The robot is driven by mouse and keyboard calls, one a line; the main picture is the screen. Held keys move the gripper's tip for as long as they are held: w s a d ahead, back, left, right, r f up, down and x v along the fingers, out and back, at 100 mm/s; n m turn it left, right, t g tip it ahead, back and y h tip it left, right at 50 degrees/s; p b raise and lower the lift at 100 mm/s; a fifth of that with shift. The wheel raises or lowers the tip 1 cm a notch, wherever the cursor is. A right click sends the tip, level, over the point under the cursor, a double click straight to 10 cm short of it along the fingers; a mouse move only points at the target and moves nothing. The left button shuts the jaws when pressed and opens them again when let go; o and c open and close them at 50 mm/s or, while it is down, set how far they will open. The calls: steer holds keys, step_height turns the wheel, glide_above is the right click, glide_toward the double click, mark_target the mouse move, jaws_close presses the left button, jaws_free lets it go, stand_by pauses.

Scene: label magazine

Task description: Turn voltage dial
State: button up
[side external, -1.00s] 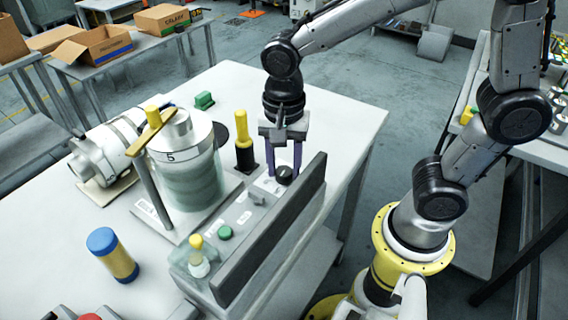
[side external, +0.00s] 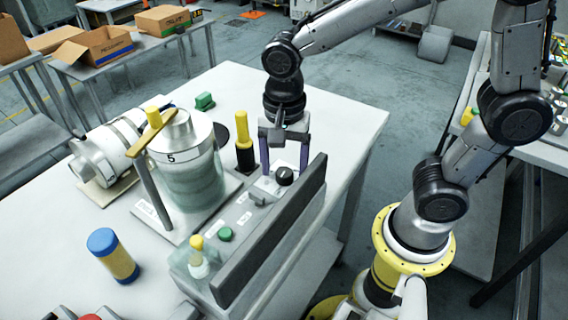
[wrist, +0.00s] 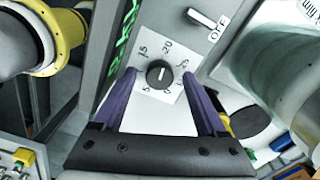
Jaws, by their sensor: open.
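The voltage dial is a black round knob (wrist: 159,73) on a white square scale plate in the wrist view, with 15, 20 and 25 marked around it. A short pale pointer line shows on the knob, seemingly towards 20. In the side external view the dial (side external: 284,175) sits at the far end of the grey control panel (side external: 243,222). My gripper (side external: 284,163) is open with its purple fingers apart, one on each side of the dial. In the wrist view both fingers stand clear of the knob.
A switch (wrist: 208,20) labelled OFF is beside the dial. A dark upright plate (side external: 275,235) runs along the panel's near edge. A yellow-and-black post (side external: 243,140) and a large cylinder marked 5 (side external: 188,165) stand close by. The table's far right is clear.

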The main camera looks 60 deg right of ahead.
mark_target(284, 172)
step_height(284, 172, up, 14)
stand_by(0.6)
steer(key=shift+f, duration=0.1)
